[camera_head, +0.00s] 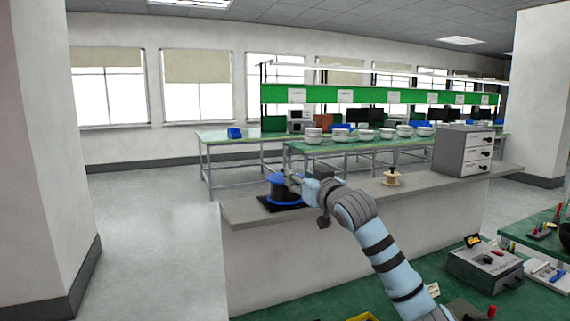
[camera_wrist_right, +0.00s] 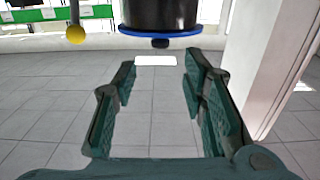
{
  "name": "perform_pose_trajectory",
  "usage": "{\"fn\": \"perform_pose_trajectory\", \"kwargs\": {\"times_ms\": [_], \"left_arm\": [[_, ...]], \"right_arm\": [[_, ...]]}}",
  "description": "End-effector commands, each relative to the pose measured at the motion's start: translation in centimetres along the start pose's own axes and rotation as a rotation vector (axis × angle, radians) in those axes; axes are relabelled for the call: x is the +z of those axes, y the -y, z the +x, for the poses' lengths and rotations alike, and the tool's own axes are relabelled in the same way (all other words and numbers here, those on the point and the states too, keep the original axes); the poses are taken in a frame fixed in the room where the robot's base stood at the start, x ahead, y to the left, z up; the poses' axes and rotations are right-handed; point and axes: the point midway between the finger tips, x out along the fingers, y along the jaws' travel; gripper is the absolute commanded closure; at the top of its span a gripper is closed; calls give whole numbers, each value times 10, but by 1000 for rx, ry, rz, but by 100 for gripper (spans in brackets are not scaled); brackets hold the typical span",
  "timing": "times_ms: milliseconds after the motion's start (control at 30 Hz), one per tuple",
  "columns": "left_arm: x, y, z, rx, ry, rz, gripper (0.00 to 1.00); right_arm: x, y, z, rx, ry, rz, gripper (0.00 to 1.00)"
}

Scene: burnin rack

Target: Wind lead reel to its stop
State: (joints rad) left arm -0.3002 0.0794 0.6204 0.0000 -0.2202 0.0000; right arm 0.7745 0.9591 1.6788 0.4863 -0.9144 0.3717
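The lead reel (camera_head: 278,194), dark with blue rims, stands on a black base (camera_head: 268,205) near the left end of the grey counter. My right gripper (camera_head: 292,178) is at the reel's upper right side and partly covers it. In the right wrist view the reel's dark drum (camera_wrist_right: 160,14) and blue rim (camera_wrist_right: 160,37) are at the top edge, beyond the fingertips. A yellow ball (camera_wrist_right: 75,35) on a grey rod hangs to the left of the drum there. My left gripper is not in view.
On the counter (camera_head: 345,192) stand a small pale spool (camera_head: 391,179) and a grey drawer cabinet (camera_head: 452,153). A grey instrument box (camera_head: 482,268) is on the green bench at lower right. Bowls (camera_head: 367,135) stand on the bench behind. The floor at left is clear.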

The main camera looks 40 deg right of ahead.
Motion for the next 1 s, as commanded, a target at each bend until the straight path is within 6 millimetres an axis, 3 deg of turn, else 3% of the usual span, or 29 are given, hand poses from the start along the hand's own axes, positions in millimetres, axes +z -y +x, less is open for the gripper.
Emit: {"fn": "perform_pose_trajectory", "kwargs": {"times_ms": [33, 300, 433, 600, 867, 1000], "left_arm": [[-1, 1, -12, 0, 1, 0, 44], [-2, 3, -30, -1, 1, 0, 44], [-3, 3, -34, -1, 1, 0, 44], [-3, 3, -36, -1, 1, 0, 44], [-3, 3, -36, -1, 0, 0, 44], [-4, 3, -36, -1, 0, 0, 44]], "right_arm": [[-6, 2, 12, -3, 3, 7, 61], [-4, 1, 67, 0, 3, 4, 61], [-2, 0, 84, 0, 2, 3, 61], [-1, 1, 95, 1, 2, -1, 61], [1, 1, 97, 1, 2, -2, 61], [0, 1, 97, 1, 2, -1, 79]]}}
